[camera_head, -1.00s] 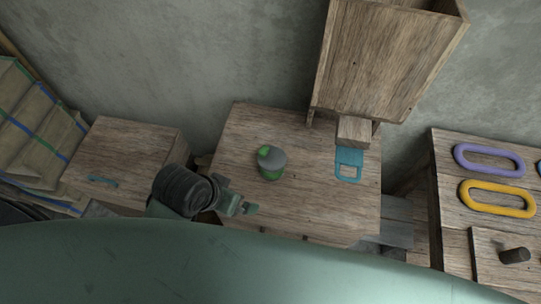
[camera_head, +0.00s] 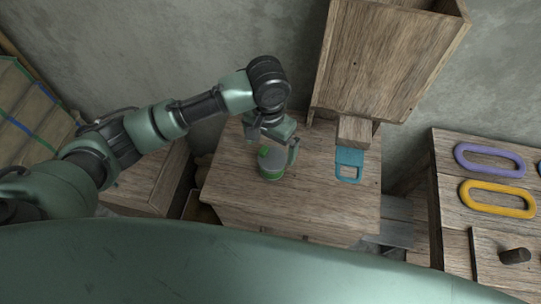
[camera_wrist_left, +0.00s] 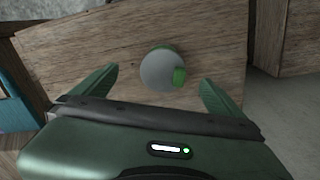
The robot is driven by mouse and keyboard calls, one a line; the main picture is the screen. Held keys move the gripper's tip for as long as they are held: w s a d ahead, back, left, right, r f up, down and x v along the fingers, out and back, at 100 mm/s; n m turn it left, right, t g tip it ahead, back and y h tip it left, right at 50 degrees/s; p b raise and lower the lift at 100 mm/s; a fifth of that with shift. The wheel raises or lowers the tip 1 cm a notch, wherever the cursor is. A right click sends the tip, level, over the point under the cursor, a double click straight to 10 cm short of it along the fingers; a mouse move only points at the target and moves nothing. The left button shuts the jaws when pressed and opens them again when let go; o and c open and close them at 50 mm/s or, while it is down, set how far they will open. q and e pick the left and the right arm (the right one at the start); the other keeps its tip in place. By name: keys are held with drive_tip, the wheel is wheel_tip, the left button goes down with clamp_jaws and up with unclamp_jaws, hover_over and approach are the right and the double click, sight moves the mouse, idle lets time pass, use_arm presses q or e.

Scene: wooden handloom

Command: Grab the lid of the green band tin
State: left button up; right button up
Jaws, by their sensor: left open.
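The green band tin (camera_head: 270,172) stands upright on the middle wooden table. In the head view my left gripper (camera_head: 277,146) is over the tin and partly hides the lid. In the left wrist view its two fingers (camera_wrist_left: 160,88) are open, one on each side of the lid, with clear gaps and nothing between them in their grasp. My right gripper is not in view.
A teal tag-like piece (camera_head: 348,165) lies on the table to the right of the tin, by a wooden block (camera_head: 354,131) under a tall wooden box (camera_head: 388,60). Purple (camera_head: 489,160) and yellow (camera_head: 497,198) rings lie on the right table.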

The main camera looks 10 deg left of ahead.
sight(270, 161)
use_arm(q)
drive_tip(key=shift+w+a+r, duration=0.1)
drive_tip(key=shift+w+a, duration=0.2)
drive_tip(key=shift+a, duration=0.05)
drive_tip(key=shift+f, duration=0.35)
drive_tip(key=f, duration=0.3)
drive_tip(key=f+p, duration=0.1)
drive_tip(key=f, duration=0.3)
drive_tip(key=shift+d+p, duration=0.2)
drive_tip(key=shift+p, duration=0.1)
drive_tip(key=c, duration=1.4)
